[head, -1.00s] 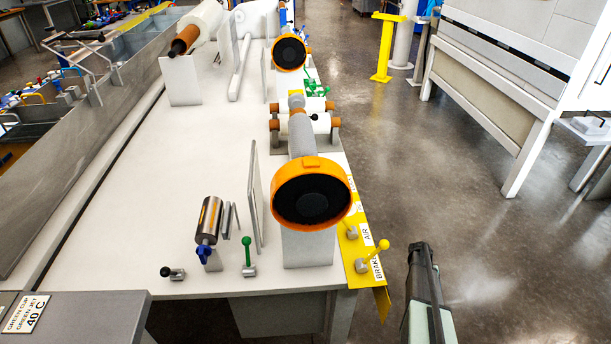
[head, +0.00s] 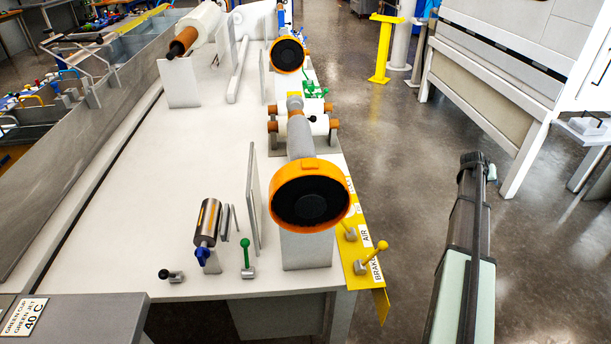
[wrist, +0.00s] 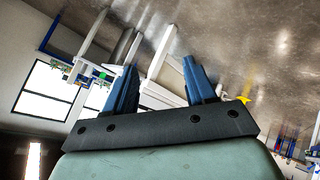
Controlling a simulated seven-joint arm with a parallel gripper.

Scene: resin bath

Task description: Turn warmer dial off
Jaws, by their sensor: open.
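I cannot make out a warmer dial in either view. A grey box (head: 90,312) at the lower left of the head view carries a white label (head: 22,316) reading "GREEN CUP GREEN JET 40 C". My gripper (wrist: 160,65) shows in the wrist view with its two blue fingers apart and nothing between them. It points out over the room, with floor and distant furniture behind it. In the head view, part of my arm rises over the floor to the right of the bench, well apart from the labelled box.
A white bench (head: 110,230) holds orange-rimmed round parts (head: 311,196), a metal cylinder (head: 207,222), a green-knobbed lever (head: 246,256) and a black-knobbed one (head: 170,275).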

